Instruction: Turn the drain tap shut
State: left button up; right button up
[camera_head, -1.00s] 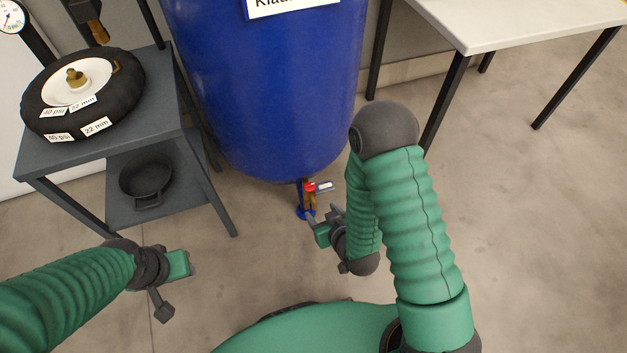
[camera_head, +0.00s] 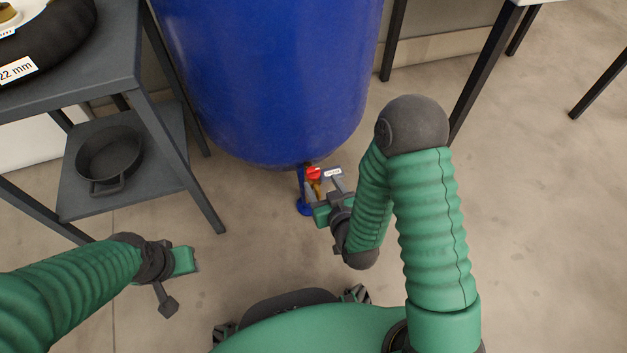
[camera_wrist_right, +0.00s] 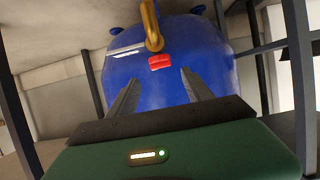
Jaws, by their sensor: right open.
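The drain tap has a red handle (camera_head: 313,173) and a brass body (camera_head: 315,187) under the blue tank (camera_head: 270,90). A small white tag (camera_head: 333,172) is beside it. My right gripper (camera_head: 324,186) is open, close to the tap with its fingers pointing at it. In the right wrist view the red handle (camera_wrist_right: 160,62) lies just beyond and between the two open fingertips (camera_wrist_right: 160,77), with the curved brass pipe (camera_wrist_right: 151,25) above it. I see no grip on the handle. My left gripper (camera_head: 186,261) is away to the left, empty-looking, its jaws unclear.
A dark metal stand (camera_head: 150,100) at the left bears a black tyre (camera_head: 60,50) and, on its lower shelf, a black pan (camera_head: 110,157). Table legs (camera_head: 484,75) stand at the right. The floor around the tap is mostly clear.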

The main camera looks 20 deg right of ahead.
jog(key=b+x, duration=0.5)
jog(key=x, duration=0.2)
jog(key=shift+w+a+f+b, duration=0.1)
jog(key=shift+f+b, duration=0.2)
jog(key=shift+b, duration=0.05)
jog(key=shift+w, duration=0.5)
pick_arm(q)
jog(key=s+x, duration=0.1)
jog(key=x, duration=0.6)
jog(key=shift+s+f, duration=0.3)
jog(key=shift+f, duration=0.1)
pick_arm(e)
grip_shut()
